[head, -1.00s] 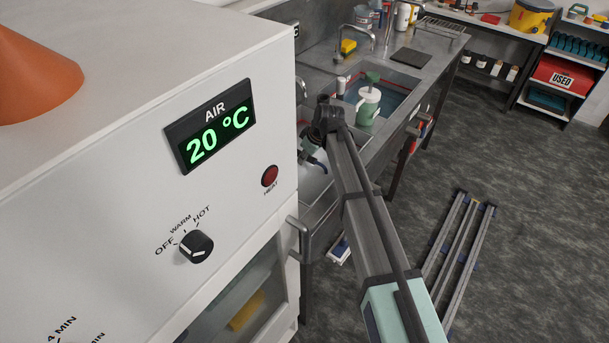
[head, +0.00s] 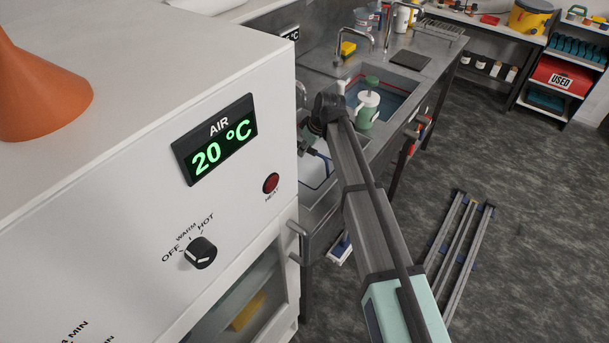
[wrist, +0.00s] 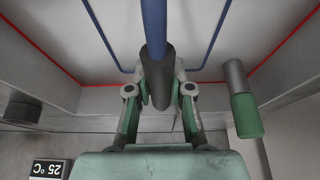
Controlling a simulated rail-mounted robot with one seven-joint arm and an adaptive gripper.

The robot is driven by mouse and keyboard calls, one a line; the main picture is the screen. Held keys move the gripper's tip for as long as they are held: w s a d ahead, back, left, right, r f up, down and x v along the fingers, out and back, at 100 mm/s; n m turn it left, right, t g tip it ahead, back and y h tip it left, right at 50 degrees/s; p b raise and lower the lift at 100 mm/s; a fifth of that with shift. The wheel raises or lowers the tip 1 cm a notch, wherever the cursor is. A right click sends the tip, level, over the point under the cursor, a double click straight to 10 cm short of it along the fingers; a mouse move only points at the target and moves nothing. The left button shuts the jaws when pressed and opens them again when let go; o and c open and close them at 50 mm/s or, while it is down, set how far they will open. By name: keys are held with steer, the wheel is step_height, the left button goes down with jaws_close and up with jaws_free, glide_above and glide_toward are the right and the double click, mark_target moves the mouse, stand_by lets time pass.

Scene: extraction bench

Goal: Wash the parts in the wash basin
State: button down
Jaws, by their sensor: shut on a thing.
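In the wrist view my gripper (wrist: 160,88) is shut on the dark grip of a blue rod-like handle (wrist: 153,28). The handle runs away from the fingers over a pale basin (wrist: 105,40) with a red line around its walls and a blue outline lower down. What is at the handle's far end is out of view. In the head view my gripper (head: 311,150) is small and partly hidden by my wrist, over the near basin (head: 318,178). I cannot make out separate parts in the basin.
A grey and green cylinder (wrist: 244,102) stands at the basin's right side. A second basin (head: 392,97) holds a green and white pump container (head: 367,105). A white heater cabinet (head: 140,150) blocks the left. Metal rails (head: 460,250) lie on the floor.

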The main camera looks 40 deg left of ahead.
step_height(320, 180, up, 17)
steer(key=p, duration=0.6)
stand_by(0.8)
stand_by(0.9)
